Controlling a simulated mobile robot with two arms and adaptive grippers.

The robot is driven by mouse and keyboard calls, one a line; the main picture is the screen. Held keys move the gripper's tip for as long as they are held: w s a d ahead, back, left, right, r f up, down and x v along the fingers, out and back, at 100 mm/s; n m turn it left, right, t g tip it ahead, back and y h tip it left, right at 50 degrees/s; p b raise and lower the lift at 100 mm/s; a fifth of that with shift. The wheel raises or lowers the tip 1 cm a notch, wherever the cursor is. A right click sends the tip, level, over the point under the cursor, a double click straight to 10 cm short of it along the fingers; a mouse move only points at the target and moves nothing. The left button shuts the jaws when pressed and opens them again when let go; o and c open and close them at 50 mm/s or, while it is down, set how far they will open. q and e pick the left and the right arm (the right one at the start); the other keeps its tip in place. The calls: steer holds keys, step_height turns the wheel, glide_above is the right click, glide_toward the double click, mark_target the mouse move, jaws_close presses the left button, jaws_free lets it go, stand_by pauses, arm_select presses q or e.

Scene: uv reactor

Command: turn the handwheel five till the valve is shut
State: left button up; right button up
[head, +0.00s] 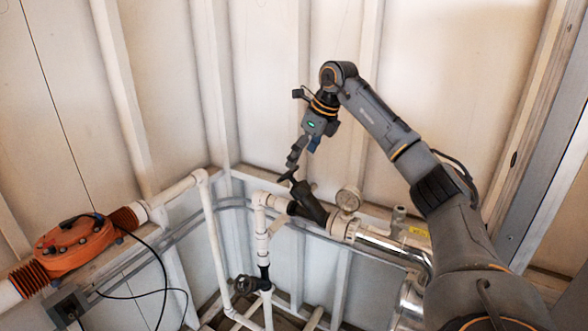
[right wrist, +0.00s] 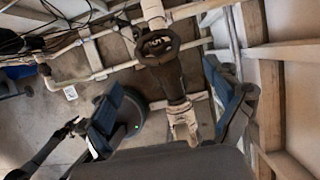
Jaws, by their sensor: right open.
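The dark handwheel (head: 288,174) sits on top of a slanted dark valve body (head: 311,207) in the white pipe run. I cannot read a number on it. In the right wrist view the handwheel (right wrist: 157,45) is a dark ring with its valve body below it. My right gripper (head: 301,152) is just above the handwheel in the head view, pointing down. My left gripper does not show in the head view.
A pressure gauge (head: 349,199) stands close right of the valve. Another dark valve (head: 245,285) is lower on the white pipes. An orange flanged unit (head: 75,246) with a black cable is at the left. Wall panels and studs stand close behind the pipes.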

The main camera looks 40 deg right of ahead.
mark_target(296, 168)
steer(key=p+x, duration=0.1)
steer(key=x, duration=0.5)
steer(key=shift+r, duration=0.1)
steer(key=c, duration=1.1)
